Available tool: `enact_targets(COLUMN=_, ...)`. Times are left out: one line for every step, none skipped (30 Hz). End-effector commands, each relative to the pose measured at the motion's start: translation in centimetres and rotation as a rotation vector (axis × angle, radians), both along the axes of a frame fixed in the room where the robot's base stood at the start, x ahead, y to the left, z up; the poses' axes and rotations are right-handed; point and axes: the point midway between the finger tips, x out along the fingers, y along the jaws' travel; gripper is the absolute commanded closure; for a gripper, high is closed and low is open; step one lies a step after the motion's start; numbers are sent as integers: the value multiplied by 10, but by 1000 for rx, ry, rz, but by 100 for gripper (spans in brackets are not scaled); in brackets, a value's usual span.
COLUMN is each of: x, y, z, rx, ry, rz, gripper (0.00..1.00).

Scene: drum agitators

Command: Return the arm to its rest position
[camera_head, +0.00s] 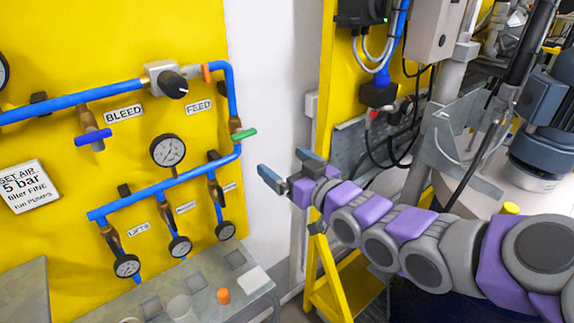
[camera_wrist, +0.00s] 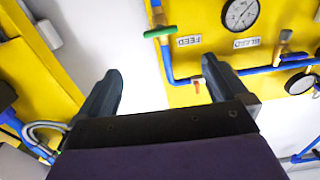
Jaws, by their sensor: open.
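My gripper (camera_head: 287,170) is at the end of my purple and grey arm, which reaches in from the right of the head view. It is open and empty, in front of the white wall, right of the yellow gauge panel (camera_head: 120,100). In the wrist view my gripper (camera_wrist: 163,90) shows two dark fingers spread apart with nothing between them. The green valve handle (camera_head: 243,134) is left of the fingers in the head view, apart from them. It also shows above the fingers in the wrist view (camera_wrist: 159,32).
Blue pipes (camera_head: 165,185) with several gauges and valves run across the panel. A grey table (camera_head: 205,285) stands below it with an orange knob (camera_head: 223,296). A yellow frame (camera_head: 330,270) is below my arm. Grey machinery (camera_head: 545,120) stands at the right.

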Motion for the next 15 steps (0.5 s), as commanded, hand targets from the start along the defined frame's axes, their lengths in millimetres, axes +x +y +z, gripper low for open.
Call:
enact_targets(x=0, y=0, z=0, rx=-2, ry=2, rz=-1, gripper=0)
enact_targets(x=0, y=0, z=-2, rx=-6, ry=7, rz=-2, gripper=0)
enact_targets(x=-1, y=0, z=-5, rx=-17, ry=19, rz=-6, gripper=0)
enact_targets(x=-1, y=-1, z=-8, rx=-27, ry=34, rz=-10, gripper=0)
enact_targets(x=-2, y=-2, z=-13, rx=-43, ry=55, rz=-18, gripper=0)
enact_targets(x=-3, y=-4, z=-23, rx=-73, ry=95, rz=-29, gripper=0)
enact_targets(x=-5, y=-6, z=-31, rx=-99, ry=129, rz=-40, gripper=0)
enact_targets(x=-8, y=-9, z=-41, rx=-130, ry=173, rz=-54, gripper=0)
enact_targets(x=-12, y=-14, z=-55, rx=-170, ry=234, rz=-74, gripper=0)
enact_targets(x=-17, y=-20, z=-66, rx=-206, ry=287, rz=-92, gripper=0)
enact_targets(x=-23, y=-25, z=-77, rx=-237, ry=339, rz=-110, gripper=0)
enact_targets(x=-32, y=-33, z=-90, rx=-279, ry=408, rz=-136, gripper=0)
enact_targets(x=-40, y=-39, z=-100, rx=-309, ry=462, rz=-155, gripper=0)
enact_targets(x=-48, y=-46, z=-109, rx=-337, ry=517, rz=-174, gripper=0)
enact_targets(x=-61, y=-54, z=-120, rx=-373, ry=588, rz=-200, gripper=0)
